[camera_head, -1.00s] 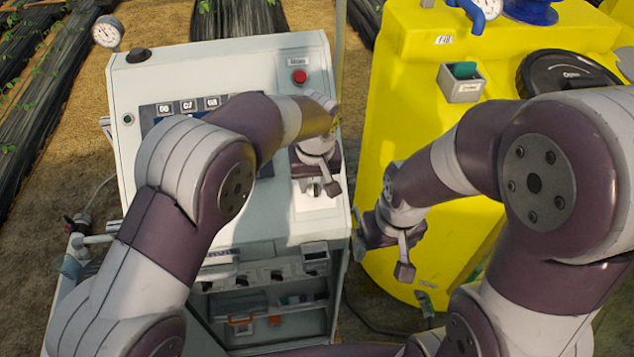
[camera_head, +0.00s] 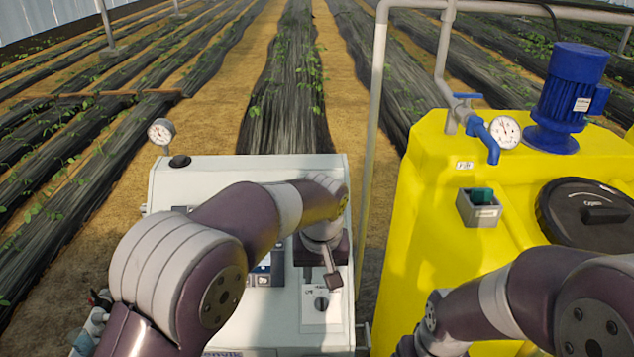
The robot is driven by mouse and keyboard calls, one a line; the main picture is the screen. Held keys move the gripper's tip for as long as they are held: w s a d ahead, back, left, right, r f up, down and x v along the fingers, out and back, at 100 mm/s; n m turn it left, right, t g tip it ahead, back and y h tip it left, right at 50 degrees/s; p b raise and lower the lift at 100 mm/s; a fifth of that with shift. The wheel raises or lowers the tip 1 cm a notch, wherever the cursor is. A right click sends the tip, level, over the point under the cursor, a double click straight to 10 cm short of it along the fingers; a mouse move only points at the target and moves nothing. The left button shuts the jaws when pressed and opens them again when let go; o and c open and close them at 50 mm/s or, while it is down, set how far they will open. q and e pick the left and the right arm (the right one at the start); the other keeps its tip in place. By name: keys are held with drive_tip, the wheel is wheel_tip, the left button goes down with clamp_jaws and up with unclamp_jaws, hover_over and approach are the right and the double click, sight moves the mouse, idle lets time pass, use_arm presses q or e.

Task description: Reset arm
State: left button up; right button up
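My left arm comes in from the left and reaches over the white control cabinet (camera_head: 190,190). My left gripper (camera_head: 320,272) hangs over the cabinet's sloped front, just above a panel with a black rotary knob (camera_head: 321,303). Its fingers look apart, with nothing seen between them. I cannot tell whether it touches the panel. My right arm crosses the lower right, in front of the yellow tank (camera_head: 420,200). The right gripper (camera_head: 408,346) is at the bottom edge, mostly cut off, so its fingers cannot be made out.
The tank carries a blue motor (camera_head: 567,100), a pressure gauge (camera_head: 506,132), a blue-handled valve (camera_head: 482,135), a grey box (camera_head: 479,208) and a black lid (camera_head: 590,215). A grey pipe (camera_head: 377,120) rises between cabinet and tank. Another gauge (camera_head: 161,132) stands behind the cabinet. Crop rows lie beyond.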

use_arm(q)
drive_tip(key=s+a+f+b, duration=0.8)
drive_tip(key=a+f+b, duration=0.2)
drive_tip(key=f, duration=0.3)
drive_tip(key=s+a+f+b, duration=0.9)
drive_tip(key=a+f+b, duration=0.1)
drive_tip(key=f, duration=0.4)
drive_tip(key=shift+s+f+b, duration=0.15)
drive_tip(key=shift+s+b, duration=0.05)
drive_tip(key=shift+b, duration=0.4)
use_arm(e)
wheel_tip(320, 180, down, 21)
drive_tip(key=shift+w+d+f, duration=0.15)
drive_tip(key=shift+d+f, duration=0.05)
drive_tip(key=shift+d, duration=0.05)
